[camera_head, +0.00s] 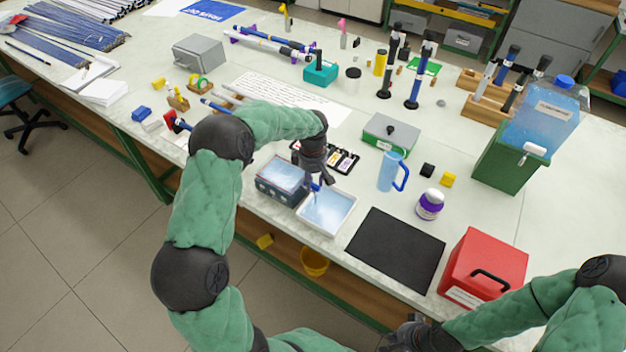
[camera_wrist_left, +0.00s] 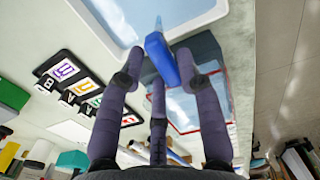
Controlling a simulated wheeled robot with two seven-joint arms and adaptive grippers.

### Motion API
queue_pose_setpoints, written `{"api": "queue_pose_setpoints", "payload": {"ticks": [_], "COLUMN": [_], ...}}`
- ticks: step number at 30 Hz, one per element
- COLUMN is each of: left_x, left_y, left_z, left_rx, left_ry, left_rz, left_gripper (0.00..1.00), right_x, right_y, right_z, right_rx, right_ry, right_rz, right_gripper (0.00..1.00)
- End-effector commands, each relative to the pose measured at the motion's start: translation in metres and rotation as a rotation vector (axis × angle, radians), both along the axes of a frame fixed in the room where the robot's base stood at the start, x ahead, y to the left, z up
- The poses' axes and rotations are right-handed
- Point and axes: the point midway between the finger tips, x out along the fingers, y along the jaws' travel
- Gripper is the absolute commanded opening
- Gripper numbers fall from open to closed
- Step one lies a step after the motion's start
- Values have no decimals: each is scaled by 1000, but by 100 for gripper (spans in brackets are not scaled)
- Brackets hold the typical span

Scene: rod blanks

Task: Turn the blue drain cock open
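The blue drain cock (camera_head: 316,187) sits at the side of a grey tank (camera_head: 277,192) holding blue liquid, above a white tray (camera_head: 350,203) with pale blue liquid. In the left wrist view the cock's blue handle (camera_wrist_left: 162,60) lies between the fingers of my left gripper (camera_wrist_left: 160,62). The right-hand finger is close to the handle; a gap shows on the other side, and contact is unclear. My left gripper (camera_head: 318,180) looks open around it and partly hides it in the head view. My right gripper (camera_head: 410,337) is at the bottom edge, its fingers unclear.
A black mat (camera_head: 396,250) and a red box (camera_head: 483,264) lie to the right. A blue jug (camera_head: 390,172) and a white-and-purple jar (camera_head: 430,204) stand behind the mat. A dark tray of labelled cards (camera_head: 343,160) is behind the tank.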

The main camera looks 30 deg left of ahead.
Motion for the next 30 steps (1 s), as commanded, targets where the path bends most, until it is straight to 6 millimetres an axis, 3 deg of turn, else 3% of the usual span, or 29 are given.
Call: {"api": "queue_pose_setpoints", "payload": {"ticks": [18,30], "left_x": [1,0], "left_y": [0,0], "left_z": [103,117], "left_rx": [0,0], "left_ry": [-4,-1], "left_rz": [0,0], "left_gripper": [35,35], "right_x": [0,0], "right_y": [0,0], "right_z": [0,0], "right_rx": [0,0], "right_ry": [0,0], "right_rz": [0,0], "right_gripper": [0,0]}}
